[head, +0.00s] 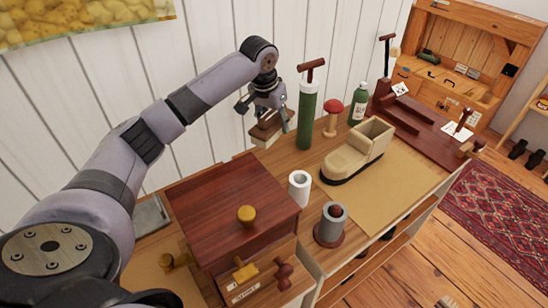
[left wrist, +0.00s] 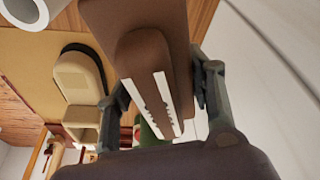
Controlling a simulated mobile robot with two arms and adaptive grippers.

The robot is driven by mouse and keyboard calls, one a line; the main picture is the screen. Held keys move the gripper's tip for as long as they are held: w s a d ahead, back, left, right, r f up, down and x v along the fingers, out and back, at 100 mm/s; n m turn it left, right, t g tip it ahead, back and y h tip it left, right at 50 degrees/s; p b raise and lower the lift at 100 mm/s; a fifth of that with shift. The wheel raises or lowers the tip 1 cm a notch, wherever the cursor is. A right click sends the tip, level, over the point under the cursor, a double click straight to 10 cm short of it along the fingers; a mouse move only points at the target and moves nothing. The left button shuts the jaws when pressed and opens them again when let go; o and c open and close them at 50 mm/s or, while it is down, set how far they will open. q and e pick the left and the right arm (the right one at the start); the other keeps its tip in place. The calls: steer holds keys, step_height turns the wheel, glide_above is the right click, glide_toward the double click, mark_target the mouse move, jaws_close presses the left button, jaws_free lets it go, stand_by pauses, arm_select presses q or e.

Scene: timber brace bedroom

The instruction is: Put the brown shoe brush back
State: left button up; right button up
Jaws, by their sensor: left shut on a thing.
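My left gripper (head: 268,108) is shut on the brown shoe brush (head: 266,130) and holds it in the air beside the white plank wall. The brush has a brown back and a pale underside that faces down. In the left wrist view the brush's brown back (left wrist: 136,50) fills the middle, between the two fingers of my left gripper (left wrist: 160,95). Two white strips show on it there. My right gripper is not in view.
A dark red wooden cabinet (head: 225,190) with a yellow knob stands in front. A green pump cylinder (head: 307,115), a red-topped mushroom (head: 333,118), a green bottle (head: 358,103) and a beige shoe form (head: 358,150) stand behind. White (head: 299,190) and grey (head: 331,224) cylinders stand nearer. The tan mat (head: 395,190) has free room.

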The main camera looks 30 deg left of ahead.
arm_select(q)
glide_above(276, 163)
steer(key=s, duration=0.1)
step_height(276, 163, down, 8)
steer(key=shift+f, duration=0.7)
step_height(276, 163, down, 3)
steer(key=shift+f+p, duration=0.2)
steer(key=shift+p, duration=0.1)
steer(key=shift+f, duration=0.25)
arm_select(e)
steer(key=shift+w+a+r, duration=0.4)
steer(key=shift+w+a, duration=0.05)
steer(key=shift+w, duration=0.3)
arm_select(q)
steer(key=shift+f, duration=0.1)
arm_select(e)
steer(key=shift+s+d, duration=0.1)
arm_select(q)
steer(key=o, duration=1.2)
steer(key=shift+f, duration=0.1)
